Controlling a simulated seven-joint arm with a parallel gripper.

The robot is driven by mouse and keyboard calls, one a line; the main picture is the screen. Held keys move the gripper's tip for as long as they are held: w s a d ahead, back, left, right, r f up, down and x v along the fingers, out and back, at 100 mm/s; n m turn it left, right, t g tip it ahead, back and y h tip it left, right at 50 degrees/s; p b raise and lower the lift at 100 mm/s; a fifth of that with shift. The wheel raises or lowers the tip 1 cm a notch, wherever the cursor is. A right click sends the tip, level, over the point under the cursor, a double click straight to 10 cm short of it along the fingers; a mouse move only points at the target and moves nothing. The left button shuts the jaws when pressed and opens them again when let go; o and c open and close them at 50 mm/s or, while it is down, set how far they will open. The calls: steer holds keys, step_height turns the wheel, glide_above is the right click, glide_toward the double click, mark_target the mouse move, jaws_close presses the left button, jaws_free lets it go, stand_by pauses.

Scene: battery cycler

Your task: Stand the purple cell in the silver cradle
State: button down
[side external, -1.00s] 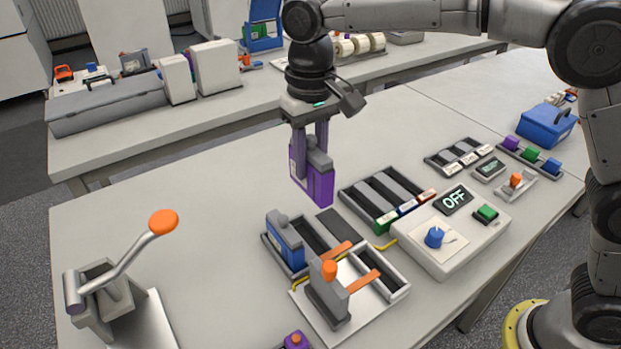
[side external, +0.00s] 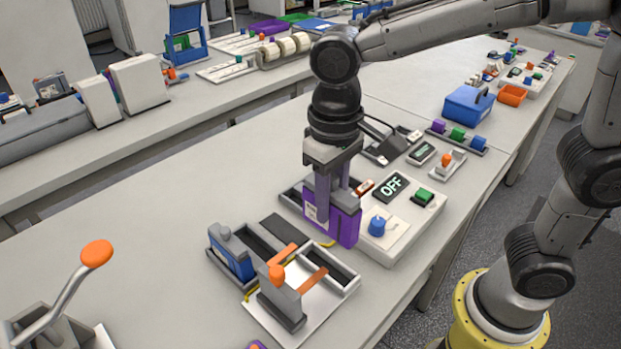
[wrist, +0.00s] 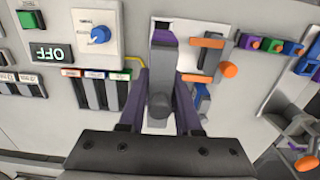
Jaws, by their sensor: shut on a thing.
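My gripper (side external: 334,198) is shut on the purple cell (side external: 345,229), which hangs upright with a pale label and grey top. In the wrist view the purple cell (wrist: 164,28) sits between the two fingers. The silver cradle (side external: 296,272) appears to be the pale metal plate with orange bars and an orange-knobbed clamp. It lies to the left of and nearer the camera than the held cell. A dark empty slot (side external: 331,266) lies at its right side. The cell looks raised above the bench and apart from the cradle; the exact height is unclear.
A blue cell (side external: 232,255) stands in the slot left of the cradle. The control box (side external: 385,240), with a blue knob and OFF display (side external: 391,187), is close right of the held cell. A labelled rack (wrist: 97,92) is partly hidden behind. An orange-tipped lever (side external: 97,254) stands front left.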

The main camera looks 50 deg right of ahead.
steer(key=shift+f, duration=5.55)
steer(key=shift+w+f, duration=0.1)
steer(key=shift+f, duration=0.1)
steer(key=c, duration=0.5)
jaws_free()
steer(key=shift+f, duration=0.1)
step_height(320, 180, up, 14)
steer(key=shift+f, duration=0.1)
steer(key=s+d+r+m+t, duration=0.1)
steer(key=d+r+m, duration=0.1)
steer(key=d+r, duration=0.3)
steer(key=shift+s+d+f+n+t, duration=0.35)
steer(key=shift+s+d+f+t, duration=0.45)
steer(key=shift+s+d, duration=1.05)
steer(key=shift+s+d+f+n+t, duration=0.3)
steer(key=shift+s+d+f+t, duration=0.55)
steer(key=shift+s+d, duration=1)
steer(key=shift+s+d+f+n+t, duration=0.35)
steer(key=shift+s+d+f+t, duration=0.45)
steer(key=shift+s+d, duration=1.05)
